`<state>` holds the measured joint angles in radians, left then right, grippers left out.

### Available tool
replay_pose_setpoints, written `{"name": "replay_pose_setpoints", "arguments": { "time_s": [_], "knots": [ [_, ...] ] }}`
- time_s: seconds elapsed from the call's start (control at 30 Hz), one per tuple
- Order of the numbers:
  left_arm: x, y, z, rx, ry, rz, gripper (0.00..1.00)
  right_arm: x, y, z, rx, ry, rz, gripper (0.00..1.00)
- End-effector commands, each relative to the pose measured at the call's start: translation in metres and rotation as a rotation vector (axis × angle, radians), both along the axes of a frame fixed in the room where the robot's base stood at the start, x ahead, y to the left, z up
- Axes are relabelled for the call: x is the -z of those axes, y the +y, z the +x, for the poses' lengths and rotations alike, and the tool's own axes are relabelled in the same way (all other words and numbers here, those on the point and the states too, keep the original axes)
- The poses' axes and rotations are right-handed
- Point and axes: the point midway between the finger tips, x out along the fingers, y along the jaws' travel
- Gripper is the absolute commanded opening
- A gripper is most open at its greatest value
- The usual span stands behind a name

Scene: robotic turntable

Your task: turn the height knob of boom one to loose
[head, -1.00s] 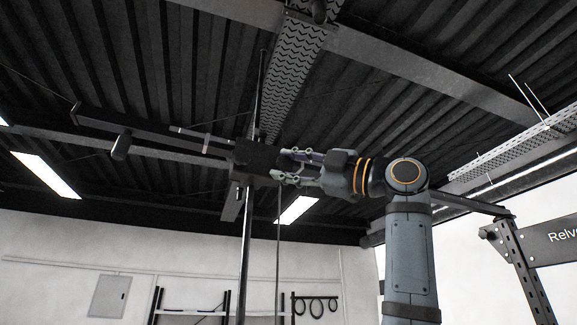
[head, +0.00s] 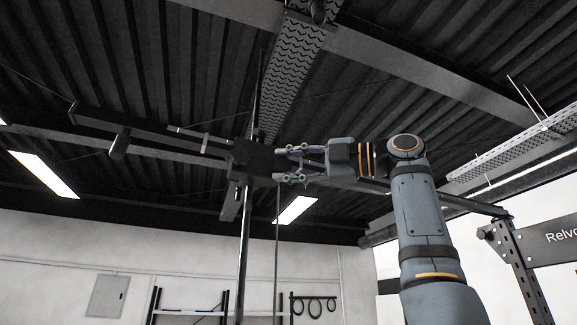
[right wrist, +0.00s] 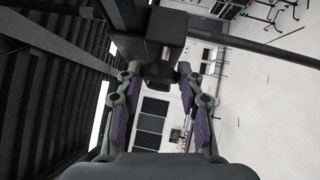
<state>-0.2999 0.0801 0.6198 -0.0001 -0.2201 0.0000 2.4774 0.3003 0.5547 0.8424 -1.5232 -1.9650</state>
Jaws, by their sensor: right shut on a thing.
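Boom one (head: 150,130) is a long dark bar that runs left from a black clamp block (head: 252,158) on an upright metal pole (head: 244,240). The height knob (right wrist: 160,72) is a dark cylinder sticking out of the block towards my right wrist camera. My right gripper (head: 281,164) reaches in from the right, nearly level, at the block's right side. In the right wrist view its two fingers (right wrist: 158,78) are shut on the knob, one on each side. In the head view the knob is mostly hidden between the fingers. My left gripper is not in view.
A dark cylinder (head: 121,143) hangs on the boom's left part. A thin dark rod (head: 277,235) runs down beside the pole. A signed frame (head: 525,265) stands at right. The space left of my right forearm is mostly open.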

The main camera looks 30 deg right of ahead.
Motion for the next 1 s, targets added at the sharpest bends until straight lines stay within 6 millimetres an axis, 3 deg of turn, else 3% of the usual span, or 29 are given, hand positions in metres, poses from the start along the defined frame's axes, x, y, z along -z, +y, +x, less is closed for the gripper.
{"name": "replay_pose_setpoints", "arguments": {
  "time_s": [0.17, 0.2, 0.37, 0.73, 1.0],
  "knots": [
    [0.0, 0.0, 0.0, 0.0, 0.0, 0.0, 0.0, 0.0, 0.0, 0.0, 0.0, -0.001, 0.001, 0.06],
    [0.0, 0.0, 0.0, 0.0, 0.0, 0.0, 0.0, 0.0, 0.0, 0.0, 0.0, -0.001, 0.001, 0.4],
    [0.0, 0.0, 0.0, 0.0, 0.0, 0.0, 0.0, 0.0, 0.0, 0.0, 0.0, 0.0, 0.001, 0.6],
    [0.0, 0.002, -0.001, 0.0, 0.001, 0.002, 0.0, 0.001, -0.006, -0.006, 0.002, 0.0, 0.003, 0.6],
    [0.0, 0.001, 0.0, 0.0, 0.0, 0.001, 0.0, 0.009, -0.042, -0.055, 0.002, -0.003, 0.003, 0.6]
  ]
}}
